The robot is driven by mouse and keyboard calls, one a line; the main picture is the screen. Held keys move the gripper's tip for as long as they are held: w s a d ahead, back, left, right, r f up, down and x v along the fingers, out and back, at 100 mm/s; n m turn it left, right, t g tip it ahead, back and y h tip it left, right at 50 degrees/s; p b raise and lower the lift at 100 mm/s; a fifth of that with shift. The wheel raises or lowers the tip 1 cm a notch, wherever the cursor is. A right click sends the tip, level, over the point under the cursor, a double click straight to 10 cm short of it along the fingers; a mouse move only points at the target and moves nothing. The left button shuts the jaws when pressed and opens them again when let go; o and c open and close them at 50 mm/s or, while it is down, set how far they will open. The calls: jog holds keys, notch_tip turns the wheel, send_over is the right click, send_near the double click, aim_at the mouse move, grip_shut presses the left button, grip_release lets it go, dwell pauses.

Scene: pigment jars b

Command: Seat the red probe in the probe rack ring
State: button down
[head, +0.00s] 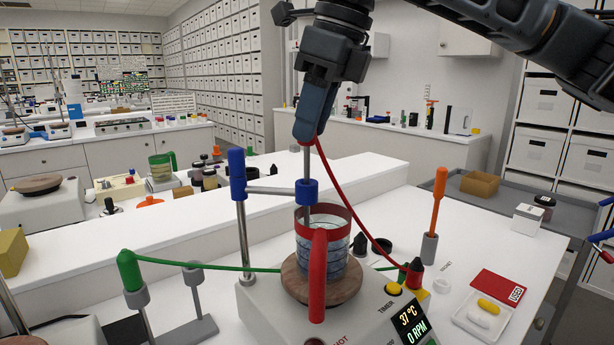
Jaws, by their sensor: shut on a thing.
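My gripper (308,134) is above the beaker, shut on the red probe, whose thin metal shaft (307,165) points straight down. The probe's grip is mostly hidden by the fingers. The shaft lines up with the blue clamp ring (307,192) and appears to run through it into the beaker (322,240). A red cable runs from the probe to the hotplate's right side. A grey rack (190,334) stands at lower left. One post holds a green probe (129,268); the other post's ring (193,268) appears empty.
The beaker with red rim and handle stands on the hotplate (383,325). The blue-topped stand (238,182) carries the clamp. A green cable (220,268) crosses between rack and hotplate. An orange-handled tool (438,200) stands at right, near a white tray (470,326).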

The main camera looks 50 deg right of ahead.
notch_tip(320, 180, up, 13)
jog(key=p, duration=0.6)
jog(key=shift+f, duration=0.15)
dwell(1.1)
jog(key=shift+f, duration=0.1)
dwell(0.4)
